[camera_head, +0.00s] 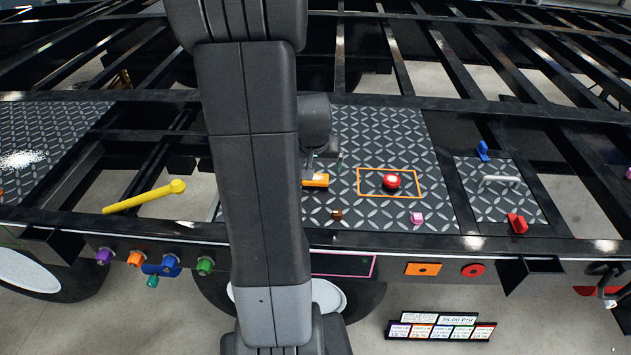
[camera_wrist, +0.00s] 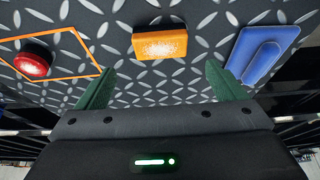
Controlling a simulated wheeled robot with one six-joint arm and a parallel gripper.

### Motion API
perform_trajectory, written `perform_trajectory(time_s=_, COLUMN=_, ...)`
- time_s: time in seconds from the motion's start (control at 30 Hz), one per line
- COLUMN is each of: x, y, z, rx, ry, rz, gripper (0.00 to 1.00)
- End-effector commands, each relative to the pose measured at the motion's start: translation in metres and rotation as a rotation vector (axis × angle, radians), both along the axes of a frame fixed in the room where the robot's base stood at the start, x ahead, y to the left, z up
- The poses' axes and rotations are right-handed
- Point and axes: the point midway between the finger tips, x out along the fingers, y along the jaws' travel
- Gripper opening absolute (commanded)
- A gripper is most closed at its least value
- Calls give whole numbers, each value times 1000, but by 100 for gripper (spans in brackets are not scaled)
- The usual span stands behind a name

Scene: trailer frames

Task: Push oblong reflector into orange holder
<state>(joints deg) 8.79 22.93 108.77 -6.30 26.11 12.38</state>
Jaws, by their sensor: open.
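The orange oblong reflector (camera_head: 316,180) lies on the diamond-plate deck, partly hidden behind my arm in the head view. In the wrist view the reflector (camera_wrist: 160,46) is a whole orange block with a pale mesh face, lying ahead of my fingertips. My gripper (camera_wrist: 160,80) is open and empty, its two green fingers spread wide to either side of the reflector's line, with a gap to it. In the head view my gripper is mostly hidden behind my arm. The orange holder (camera_head: 436,269), a flat rectangle with a small dark centre, is on the trailer's front side rail.
A red round reflector (camera_head: 391,181) sits inside an orange outline (camera_head: 418,184) right of the oblong one. A blue piece (camera_wrist: 262,52) lies to its right in the wrist view. Small pink (camera_head: 417,218) and brown (camera_head: 337,215) pieces lie near the deck edge.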

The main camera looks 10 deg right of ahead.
Motion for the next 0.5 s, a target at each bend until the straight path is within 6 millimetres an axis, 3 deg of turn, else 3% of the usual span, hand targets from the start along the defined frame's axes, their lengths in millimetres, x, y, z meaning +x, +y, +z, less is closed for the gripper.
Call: perform_trajectory(time_s=0.5, x=2, y=0, z=-10, rx=0, ry=2, rz=0, gripper=91)
